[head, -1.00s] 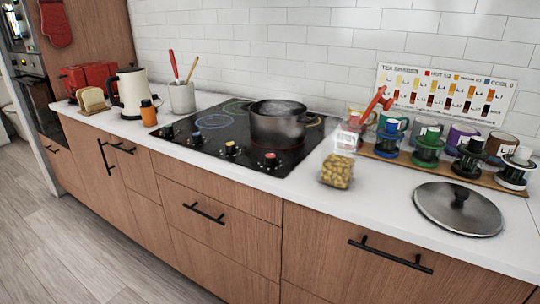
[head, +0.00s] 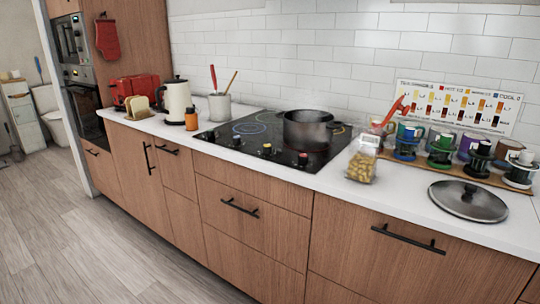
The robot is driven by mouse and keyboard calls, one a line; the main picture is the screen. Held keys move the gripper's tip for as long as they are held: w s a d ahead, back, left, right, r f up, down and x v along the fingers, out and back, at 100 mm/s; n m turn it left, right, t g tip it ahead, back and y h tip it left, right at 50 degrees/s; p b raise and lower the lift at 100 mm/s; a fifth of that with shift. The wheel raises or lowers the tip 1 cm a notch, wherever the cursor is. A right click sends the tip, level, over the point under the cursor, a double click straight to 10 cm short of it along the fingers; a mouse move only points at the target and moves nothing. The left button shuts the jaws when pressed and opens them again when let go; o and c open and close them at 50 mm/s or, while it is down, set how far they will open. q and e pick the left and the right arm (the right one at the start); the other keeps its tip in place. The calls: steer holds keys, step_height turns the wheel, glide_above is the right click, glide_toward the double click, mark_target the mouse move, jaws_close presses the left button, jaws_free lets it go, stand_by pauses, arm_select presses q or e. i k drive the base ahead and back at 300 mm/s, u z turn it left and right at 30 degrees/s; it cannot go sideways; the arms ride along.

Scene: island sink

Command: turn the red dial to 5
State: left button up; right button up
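A dark pot (head: 307,129) stands on the cooktop behind the right-end dial. Neither of my grippers is in view.
Right of the cooktop stand a clear jar with yellow contents (head: 362,164), a rack of coloured holders (head: 440,150) and a pot lid (head: 468,200). On the left are a kettle (head: 177,100), a toaster (head: 135,90) and a utensil crock (head: 219,106). Open floor (head: 90,235) lies in front.

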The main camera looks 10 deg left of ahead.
mark_target(303, 158)
steer(key=u, duration=1.65)
steer(key=i, duration=1.4)
steer(key=z, duration=0.2)
